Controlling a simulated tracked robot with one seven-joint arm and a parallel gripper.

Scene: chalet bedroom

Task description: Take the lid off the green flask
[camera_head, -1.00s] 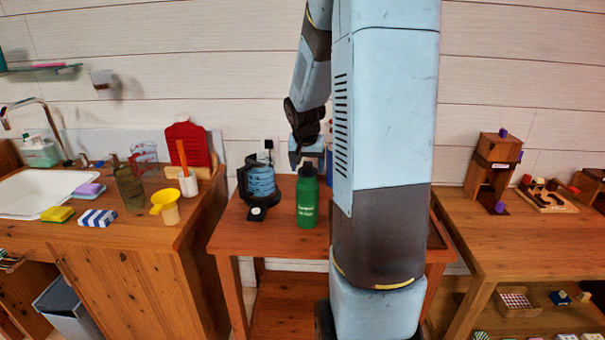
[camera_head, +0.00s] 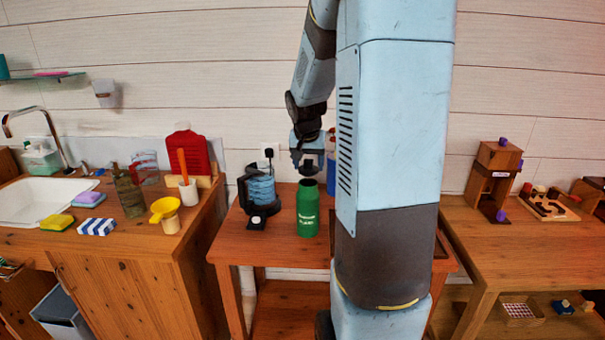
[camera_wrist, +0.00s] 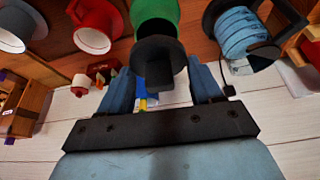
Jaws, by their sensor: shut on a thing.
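The green flask (camera_head: 308,212) stands upright on the small wooden table, just left of my arm's column in the head view. Its green top shows without a lid on it. My gripper (camera_head: 308,165) is right above the flask, shut on the dark lid (camera_wrist: 158,62). In the wrist view the lid sits between the two blue fingers of my gripper (camera_wrist: 161,85), and the green flask (camera_wrist: 155,14) shows behind it. In the head view the lid is small and dark, a little above the flask.
A blue coiled object in a black holder (camera_head: 262,190) stands close left of the flask on the small table (camera_head: 265,245). A counter with a sink (camera_head: 35,200) and a yellow funnel (camera_head: 165,210) is at left. Another wooden table (camera_head: 510,245) is at right.

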